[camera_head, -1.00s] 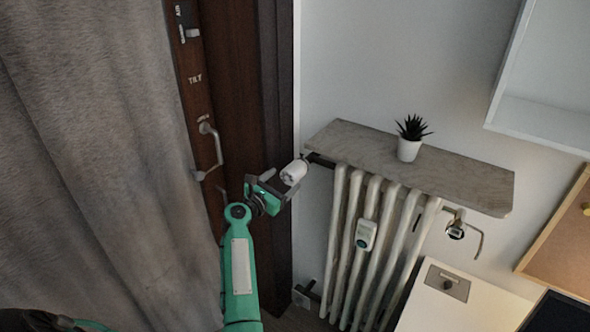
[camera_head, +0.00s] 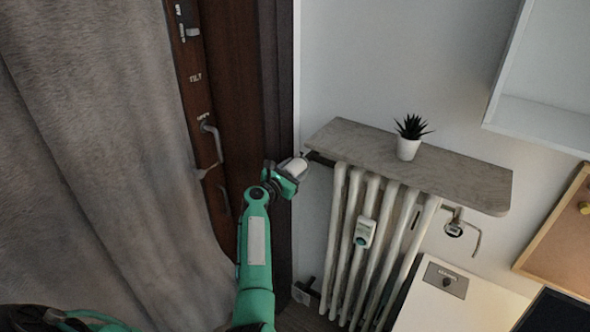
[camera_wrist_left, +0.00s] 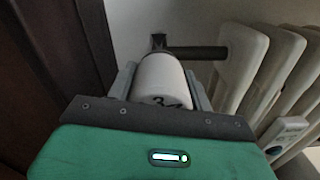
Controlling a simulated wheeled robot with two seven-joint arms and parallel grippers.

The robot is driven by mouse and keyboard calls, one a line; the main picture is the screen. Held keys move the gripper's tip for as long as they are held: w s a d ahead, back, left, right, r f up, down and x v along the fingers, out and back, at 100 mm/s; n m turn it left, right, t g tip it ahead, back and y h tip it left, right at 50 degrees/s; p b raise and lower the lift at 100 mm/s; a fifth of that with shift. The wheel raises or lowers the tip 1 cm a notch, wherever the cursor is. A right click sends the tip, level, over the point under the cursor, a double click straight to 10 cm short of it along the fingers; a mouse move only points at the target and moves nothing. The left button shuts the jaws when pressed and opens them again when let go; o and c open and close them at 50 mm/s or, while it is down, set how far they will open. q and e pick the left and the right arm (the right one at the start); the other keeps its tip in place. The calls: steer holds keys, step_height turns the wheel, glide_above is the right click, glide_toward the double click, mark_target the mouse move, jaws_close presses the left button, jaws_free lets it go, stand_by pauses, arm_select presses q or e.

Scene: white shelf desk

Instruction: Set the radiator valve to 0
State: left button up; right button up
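The radiator valve is a white round knob (camera_wrist_left: 160,78) at the upper left end of the radiator. In the wrist view its near end carries dark marks, one reading 3, with another partly cut off beside it. In the head view the valve knob (camera_head: 297,166) is partly hidden by my left gripper (camera_head: 292,172). The left gripper's fingers (camera_wrist_left: 161,88) lie one on each side of the knob, close to it. I cannot tell whether they press on it. My right gripper is out of view.
A ribbed white radiator (camera_head: 353,240) stands under a stone shelf (camera_head: 455,180) bearing a potted plant (camera_head: 408,149). A small white device (camera_head: 365,232) hangs on its ribs. A dark door frame (camera_head: 238,100) and a grey curtain (camera_head: 95,150) are close on the left.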

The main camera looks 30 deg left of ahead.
arm_select(q)
steer(key=c, duration=0.4)
